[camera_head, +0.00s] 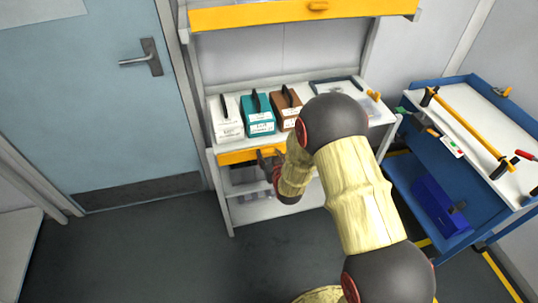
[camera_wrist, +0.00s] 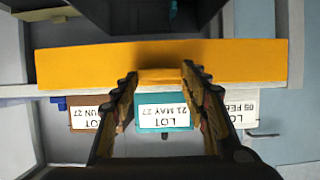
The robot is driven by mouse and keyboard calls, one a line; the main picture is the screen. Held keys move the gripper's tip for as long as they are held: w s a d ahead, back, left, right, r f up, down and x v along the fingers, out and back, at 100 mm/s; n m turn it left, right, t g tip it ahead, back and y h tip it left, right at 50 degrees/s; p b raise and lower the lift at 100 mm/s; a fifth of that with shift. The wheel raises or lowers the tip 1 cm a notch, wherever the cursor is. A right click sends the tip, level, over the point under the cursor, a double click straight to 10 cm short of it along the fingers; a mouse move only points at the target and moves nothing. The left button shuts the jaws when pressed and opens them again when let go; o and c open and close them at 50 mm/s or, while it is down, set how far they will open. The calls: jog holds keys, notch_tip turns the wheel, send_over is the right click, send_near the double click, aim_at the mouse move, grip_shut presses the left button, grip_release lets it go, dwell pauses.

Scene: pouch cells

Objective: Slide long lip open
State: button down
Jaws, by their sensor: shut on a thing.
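The long yellow lip (camera_head: 237,156) runs along the front edge of the middle shelf. My arm hides its right part in the head view. In the wrist view the lip (camera_wrist: 85,65) spans most of the picture, with a small raised grip tab (camera_wrist: 160,75) at its middle. My gripper (camera_head: 270,156) is at the front of the lip. In the wrist view the fingertips of my gripper (camera_wrist: 159,74) stand on either side of the tab and are shut on it. Its far contact faces are hard to see.
A white box (camera_head: 227,119), a teal box (camera_head: 258,114) and a brown box (camera_head: 286,106) stand on the shelf (camera_head: 305,77) behind the lip. Another yellow lip (camera_head: 270,14) fronts the upper shelf. A blue cart (camera_head: 398,160) stands right; floor (camera_head: 150,245) is clear at left.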

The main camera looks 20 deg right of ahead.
jog(key=c, duration=1)
grip_release()
jog(key=shift+o, duration=0.2)
jog(key=v, duration=1.2)
